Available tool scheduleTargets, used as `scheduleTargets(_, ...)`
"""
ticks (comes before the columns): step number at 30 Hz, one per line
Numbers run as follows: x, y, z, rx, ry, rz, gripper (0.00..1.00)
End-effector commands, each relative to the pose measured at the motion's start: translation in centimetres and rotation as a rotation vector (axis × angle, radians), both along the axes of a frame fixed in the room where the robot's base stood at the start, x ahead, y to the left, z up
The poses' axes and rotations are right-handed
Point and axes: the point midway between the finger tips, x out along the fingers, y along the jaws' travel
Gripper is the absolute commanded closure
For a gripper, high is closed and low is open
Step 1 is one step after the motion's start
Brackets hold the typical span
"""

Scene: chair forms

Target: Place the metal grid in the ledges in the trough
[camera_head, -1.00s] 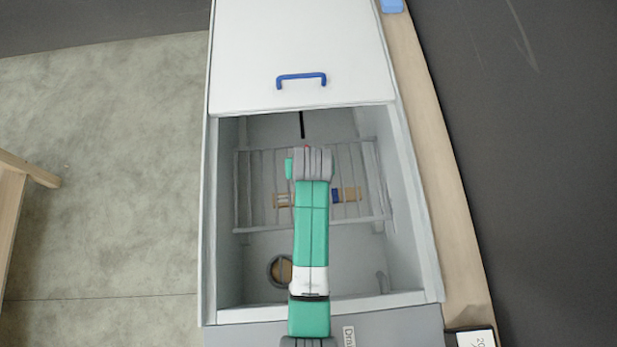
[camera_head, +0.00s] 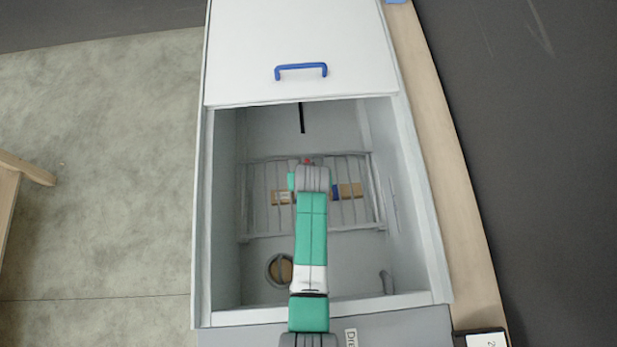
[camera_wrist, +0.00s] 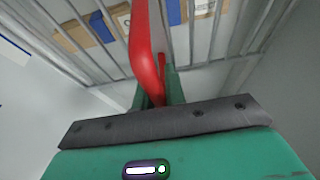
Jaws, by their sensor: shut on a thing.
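The metal grid (camera_head: 262,235), a grey frame with several parallel bars, is inside the open trough (camera_head: 225,230). It spans most of the trough's width and looks roughly level. My gripper (camera_head: 309,164) is over the middle of the grid, with my arm hiding part of the bars. In the wrist view my gripper (camera_wrist: 163,95) is shut on the red handle (camera_wrist: 143,45) that stands over the grid's bars (camera_wrist: 192,35). Whether the grid's edges touch the ledges cannot be told; the ledges are not clearly visible.
Tan pieces with blue parts (camera_head: 349,190) show behind the bars. A round opening (camera_head: 280,270) and a small pipe (camera_head: 386,282) are near the trough's front. A white lid (camera_head: 240,50) with a blue handle (camera_head: 300,70) covers the back. The side walls are close to the grid.

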Motion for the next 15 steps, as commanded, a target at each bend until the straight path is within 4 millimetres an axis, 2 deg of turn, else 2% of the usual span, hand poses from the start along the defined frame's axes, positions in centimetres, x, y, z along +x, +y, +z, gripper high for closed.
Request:
scheduleTargets(8,0.12,0.0,-0.07,0.0,-0.003,0.0,1.0)
scheduleTargets(9,0.03,0.0,-0.14,0.0,0.0,0.0,0.84)
scheduleTargets(12,0.03,0.0,-0.08,0.0,0.0,0.0,0.66)
scheduleTargets(15,0.04,0.0,-0.07,0.0,-0.001,0.0,0.66)
